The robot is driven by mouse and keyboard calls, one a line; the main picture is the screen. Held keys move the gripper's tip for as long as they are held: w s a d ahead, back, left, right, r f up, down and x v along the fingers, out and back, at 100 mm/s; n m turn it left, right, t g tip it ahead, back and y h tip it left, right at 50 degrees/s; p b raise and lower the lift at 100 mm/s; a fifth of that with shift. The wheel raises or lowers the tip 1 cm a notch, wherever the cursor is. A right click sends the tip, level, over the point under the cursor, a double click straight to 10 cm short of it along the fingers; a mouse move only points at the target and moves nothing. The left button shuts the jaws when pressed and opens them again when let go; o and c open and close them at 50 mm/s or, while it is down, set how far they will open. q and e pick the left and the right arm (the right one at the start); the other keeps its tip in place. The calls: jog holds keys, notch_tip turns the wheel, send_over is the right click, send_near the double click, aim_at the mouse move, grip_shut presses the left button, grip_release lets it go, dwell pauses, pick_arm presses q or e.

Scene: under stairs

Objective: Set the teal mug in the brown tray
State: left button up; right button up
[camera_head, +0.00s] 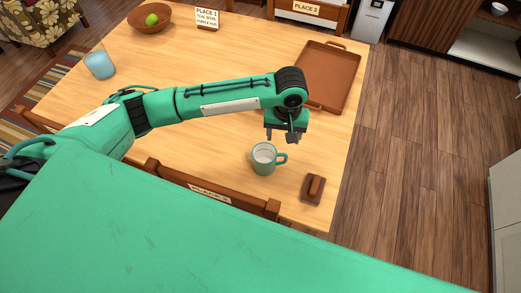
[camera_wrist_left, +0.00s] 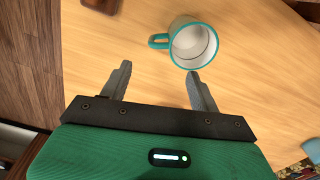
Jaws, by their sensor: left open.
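The teal mug (camera_head: 264,158) stands upright on the wooden table, with its handle to the right in the head view. In the left wrist view the mug (camera_wrist_left: 193,45) shows a white inside and a teal rim, just beyond the fingertips. My left gripper (camera_head: 283,136) is open and empty, above and just behind the mug; its fingers also show in the left wrist view (camera_wrist_left: 159,78). The brown tray (camera_head: 330,75) lies at the table's right far side, behind my left gripper, and looks empty. Its near left part is hidden by my left arm. My right gripper is not in view.
A small brown dish with a block (camera_head: 313,189) sits right of the mug near the table edge. A blue glass (camera_head: 100,64), a bowl with a green fruit (camera_head: 150,20) and a place card (camera_head: 207,18) stand farther left. Chair backs (camera_head: 210,189) line the near edge.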

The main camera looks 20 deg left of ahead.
aim_at(282, 155)
pick_arm(q)
jog(key=f, duration=0.6)
jog(key=f+p, duration=0.1)
jog(key=f, duration=0.6)
jog(key=shift+s+d, duration=0.2)
jog(key=c, duration=1.3)
